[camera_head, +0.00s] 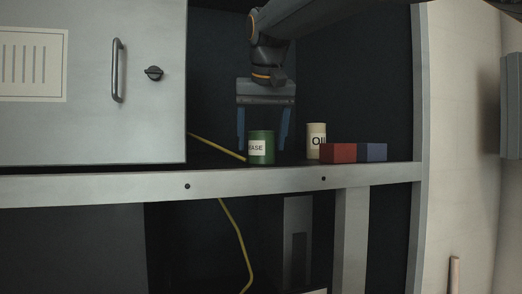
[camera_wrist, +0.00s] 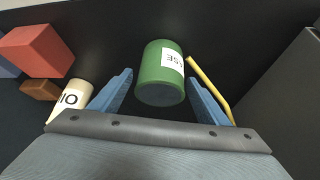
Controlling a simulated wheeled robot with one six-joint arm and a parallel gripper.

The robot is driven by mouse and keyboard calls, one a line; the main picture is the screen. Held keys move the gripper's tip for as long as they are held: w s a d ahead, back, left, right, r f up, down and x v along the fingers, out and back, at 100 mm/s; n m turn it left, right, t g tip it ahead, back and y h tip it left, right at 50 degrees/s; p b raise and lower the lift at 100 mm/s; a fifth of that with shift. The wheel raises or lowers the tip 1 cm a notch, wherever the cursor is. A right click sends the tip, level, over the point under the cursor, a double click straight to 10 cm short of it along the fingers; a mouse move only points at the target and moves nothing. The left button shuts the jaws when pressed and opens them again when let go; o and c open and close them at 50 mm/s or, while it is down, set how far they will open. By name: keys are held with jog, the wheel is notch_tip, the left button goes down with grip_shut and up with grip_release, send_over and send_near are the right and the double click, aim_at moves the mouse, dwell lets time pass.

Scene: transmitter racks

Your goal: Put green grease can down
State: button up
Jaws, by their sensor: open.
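The green grease can (camera_head: 261,146) stands upright on the rack shelf, near its front edge, with a white label. It also shows in the wrist view (camera_wrist: 159,70), in front of and between the spread blue fingers. My gripper (camera_head: 264,130) points down at the can, its two blue fingers apart with dark gaps beside the can. In the wrist view my gripper (camera_wrist: 159,92) is open, and neither finger visibly touches the can.
A cream oil can (camera_head: 316,140) stands to the right, with a red block (camera_head: 339,152) and a blue block (camera_head: 373,152) beside it. A brown block (camera_wrist: 40,90) shows in the wrist view. A yellow cable (camera_head: 217,146) lies close left of the can. A grey cabinet door (camera_head: 95,130) bounds the left.

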jog(key=b+v, duration=0.1)
jog(key=v, duration=0.8)
jog(key=shift+r, duration=0.1)
